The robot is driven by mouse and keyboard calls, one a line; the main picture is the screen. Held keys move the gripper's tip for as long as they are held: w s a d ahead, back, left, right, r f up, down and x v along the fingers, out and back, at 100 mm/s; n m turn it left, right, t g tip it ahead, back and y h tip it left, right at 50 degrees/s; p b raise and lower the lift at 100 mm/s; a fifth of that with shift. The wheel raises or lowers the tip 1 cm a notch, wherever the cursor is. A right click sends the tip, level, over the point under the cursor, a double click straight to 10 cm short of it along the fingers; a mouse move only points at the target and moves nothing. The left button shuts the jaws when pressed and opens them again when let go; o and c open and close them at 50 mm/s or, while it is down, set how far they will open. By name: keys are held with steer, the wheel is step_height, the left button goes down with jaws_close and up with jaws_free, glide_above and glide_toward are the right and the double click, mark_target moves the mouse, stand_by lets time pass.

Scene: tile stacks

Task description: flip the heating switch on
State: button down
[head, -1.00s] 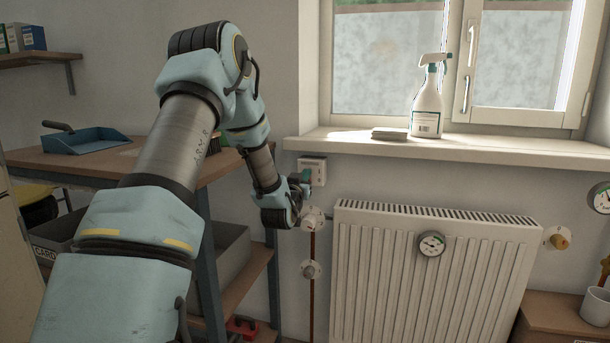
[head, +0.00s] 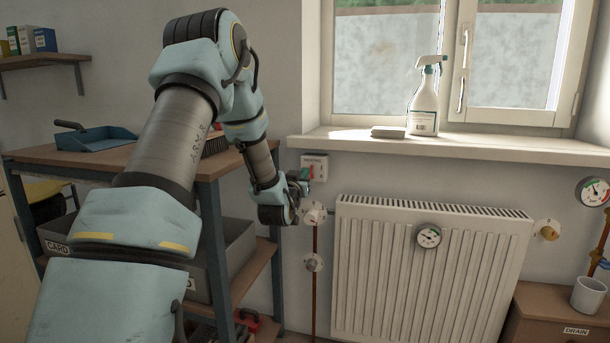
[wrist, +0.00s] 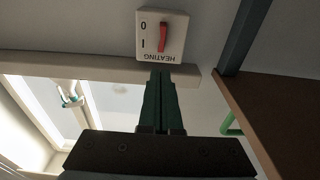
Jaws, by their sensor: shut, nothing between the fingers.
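My gripper (head: 306,174) is just in front of the plate's lower part in the head view. In the wrist view its dark green fingers (wrist: 161,74) are together, empty, and point at the plate's HEATING edge; contact cannot be told.
The radiator (head: 432,270) and a valve knob (head: 314,213) are below and right of my gripper. The sill (head: 470,146) holds a spray bottle (head: 423,105). A workbench (head: 110,160) with a blue dustpan (head: 95,138) stands left.

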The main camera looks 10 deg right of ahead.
steer(key=s+a+r, duration=0.1)
steer(key=s+a, duration=0.3)
steer(key=s, duration=0.3)
steer(key=shift+r, duration=0.15)
steer(key=s+a+f+n+g+y, duration=0.1)
steer(key=s+a+f+g+y, duration=0.25)
steer(key=a, duration=0.35)
steer(key=s+a+f+n+g+y, duration=0.1)
steer(key=s+a+f+g+y, duration=0.3)
steer(key=a, duration=0.3)
steer(key=s+a+f+n+g+y, duration=0.15)
steer(key=s+a+g, duration=0.25)
steer(key=s, duration=0.5)
steer(key=s+a+f+n+g, duration=0.15)
steer(key=s+a+g, duration=0.3)
steer(key=s, duration=0.45)
step_height(320, 180, up, 22)
steer(key=t+p, duration=0.1)
steer(key=p, duration=2.1)
steer(key=shift+w+f, duration=0.15)
steer(key=shift+d, duration=0.1)
